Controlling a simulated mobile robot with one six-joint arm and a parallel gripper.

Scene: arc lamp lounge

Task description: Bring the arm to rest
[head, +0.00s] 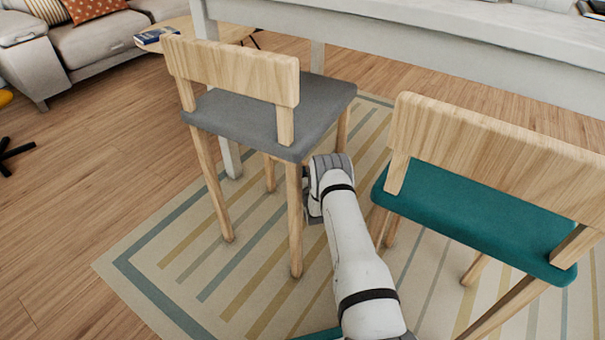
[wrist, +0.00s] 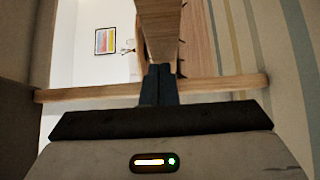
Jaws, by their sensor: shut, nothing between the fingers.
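My white arm reaches forward from the bottom of the head view, between two wooden chairs. Its far end is low beside the grey-seated chair (head: 275,110), and my gripper's fingers are hidden there. In the wrist view my gripper (wrist: 160,72) shows at the centre, its dark fingers together with nothing between them. A wooden chair rail (wrist: 225,87) crosses the wrist view right by the fingers. I cannot tell whether they touch it.
A teal-seated chair (head: 480,215) stands close to the right of my arm. A white table (head: 420,35) spans the back. A striped rug (head: 190,255) lies below. A sofa (head: 95,45) and a small round table (head: 222,30) are at the back left. Open wood floor (head: 110,150) lies left.

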